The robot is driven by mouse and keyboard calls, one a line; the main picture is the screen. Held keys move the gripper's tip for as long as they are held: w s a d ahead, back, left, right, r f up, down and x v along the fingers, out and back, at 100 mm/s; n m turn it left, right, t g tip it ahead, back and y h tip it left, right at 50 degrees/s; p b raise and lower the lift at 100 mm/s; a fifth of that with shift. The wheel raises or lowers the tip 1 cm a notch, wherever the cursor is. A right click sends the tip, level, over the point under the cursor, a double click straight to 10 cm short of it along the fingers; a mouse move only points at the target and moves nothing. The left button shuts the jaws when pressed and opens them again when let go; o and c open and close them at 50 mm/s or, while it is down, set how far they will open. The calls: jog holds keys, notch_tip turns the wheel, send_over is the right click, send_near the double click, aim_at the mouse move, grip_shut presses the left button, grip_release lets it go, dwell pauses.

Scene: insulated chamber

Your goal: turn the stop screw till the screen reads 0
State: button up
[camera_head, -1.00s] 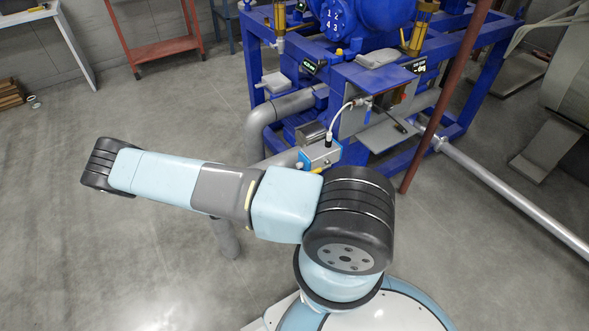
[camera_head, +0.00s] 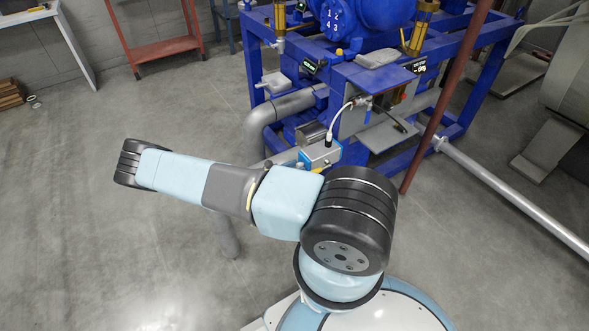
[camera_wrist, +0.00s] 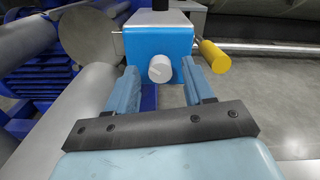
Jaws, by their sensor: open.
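In the wrist view a light-blue box (camera_wrist: 158,43) faces me, with a pale round knob, apparently the stop screw (camera_wrist: 160,69), sticking out of its front. My gripper (camera_wrist: 160,65) is open, one blue finger on each side of the knob, with gaps showing at this angle. The same box shows in the head view (camera_head: 321,154) with a white cable on top; my gripper is hidden there behind my arm. Two small dark screens sit on the blue frame, one with green digits (camera_head: 311,67) and one with white digits (camera_head: 419,67). Both are too small to read surely.
A yellow cylinder (camera_wrist: 214,55) juts out right of the box. Thick grey pipes (camera_head: 262,128) run left of it. A red-brown post (camera_head: 437,110) and a long silver pipe (camera_head: 510,195) stand to the right.

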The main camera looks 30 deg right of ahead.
jog(key=shift+c, duration=0.4)
grip_shut()
jog(key=shift+n, duration=0.5)
jog(key=shift+o, duration=0.4)
grip_release()
jog(key=a, duration=1.3)
jog(key=shift+s+a, duration=0.2)
jog(key=shift+a, duration=0.15)
